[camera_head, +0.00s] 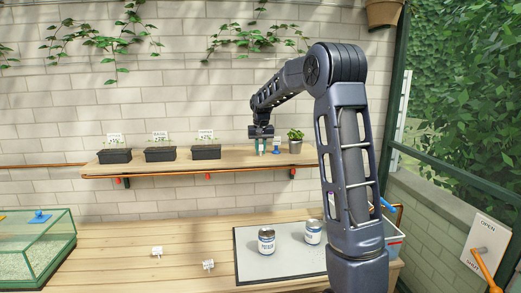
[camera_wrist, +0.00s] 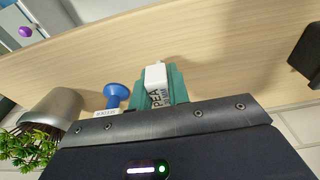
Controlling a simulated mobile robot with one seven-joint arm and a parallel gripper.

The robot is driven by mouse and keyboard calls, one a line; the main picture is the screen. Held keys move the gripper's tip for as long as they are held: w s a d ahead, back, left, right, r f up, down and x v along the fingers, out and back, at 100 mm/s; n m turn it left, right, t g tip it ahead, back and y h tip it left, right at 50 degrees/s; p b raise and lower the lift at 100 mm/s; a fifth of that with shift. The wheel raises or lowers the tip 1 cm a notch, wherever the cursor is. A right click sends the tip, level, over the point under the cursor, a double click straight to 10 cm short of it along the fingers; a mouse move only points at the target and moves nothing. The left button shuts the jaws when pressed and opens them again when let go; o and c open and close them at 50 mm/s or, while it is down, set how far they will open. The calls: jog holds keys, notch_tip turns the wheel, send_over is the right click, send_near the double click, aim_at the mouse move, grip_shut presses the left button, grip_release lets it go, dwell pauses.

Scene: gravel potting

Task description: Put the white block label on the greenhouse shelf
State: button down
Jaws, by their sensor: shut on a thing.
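My gripper (camera_head: 262,147) is over the right part of the wooden greenhouse shelf (camera_head: 235,158), its teal fingers pointing down. In the wrist view my gripper (camera_wrist: 165,84) is shut on a white block label (camera_wrist: 155,75) with dark letters, partly "PEA". The label sits between the teal fingers, close to the shelf surface (camera_wrist: 215,50). I cannot tell whether it touches the shelf. Two other white block labels (camera_head: 157,252) (camera_head: 208,265) lie on the bench below.
A blue-knobbed item (camera_wrist: 117,95) and a potted plant (camera_head: 295,140) stand close beside my gripper. Black planters (camera_head: 205,152) with signs line the shelf's left part. Below are cans (camera_head: 266,241) on a grey mat (camera_head: 250,270), and a glass gravel case (camera_head: 35,240).

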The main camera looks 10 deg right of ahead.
aim_at(261, 145)
jog(key=shift+f, duration=0.15)
jog(key=c, duration=1.3)
grip_release()
jog(key=shift+c, duration=0.2)
jog(key=r, duration=0.4)
jog(key=s+r, duration=0.1)
jog(key=r, duration=0.3)
jog(key=s+r, duration=0.1)
jog(key=r, duration=0.3)
jog(key=shift+r, duration=0.1)
jog(key=s+d+f+t, duration=0.1)
jog(key=s+d+f, duration=0.15)
jog(key=s, duration=0.85)
jog(key=s+d+f, duration=0.1)
jog(key=s+d, duration=0.3)
jog(key=s, duration=0.6)
jog(key=s+d+f+t, duration=0.1)
jog(key=s+d, duration=0.3)
jog(key=s, duration=0.7)
jog(key=s+d+f, duration=0.1)
jog(key=s+f, duration=0.7)
jog(key=s, duration=0.2)
jog(key=shift+s+d+t, duration=0.2)
jog(key=shift+d+t, duration=0.05)
jog(key=shift+t, duration=0.15)
